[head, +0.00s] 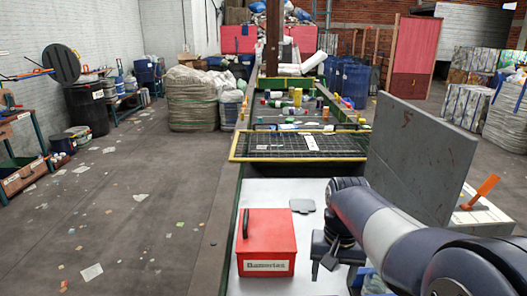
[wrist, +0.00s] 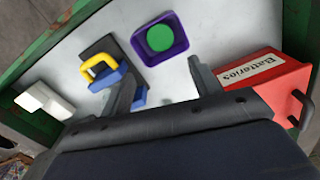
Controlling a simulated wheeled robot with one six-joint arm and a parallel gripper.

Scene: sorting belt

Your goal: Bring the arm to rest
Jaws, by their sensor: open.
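My arm (head: 375,222) reaches in from the lower right in the head view, over the light metal work surface (head: 262,192). My gripper (head: 328,262) hangs low there, just right of the red box labelled "Batteries" (head: 268,243). In the wrist view my gripper (wrist: 165,84) has its two fingers wide apart, with nothing held between them. The red box (wrist: 262,82) lies right of the right finger in that view. A purple tray with a green disc (wrist: 160,38) lies beyond the fingers. My arm hides part of the surface in the head view.
A dark object with a yellow handle (wrist: 98,66) and blue parts is beside the left finger; a white block (wrist: 44,100) is further left. Beyond lies a yellow-framed mesh (head: 297,147) and a belt with several items.

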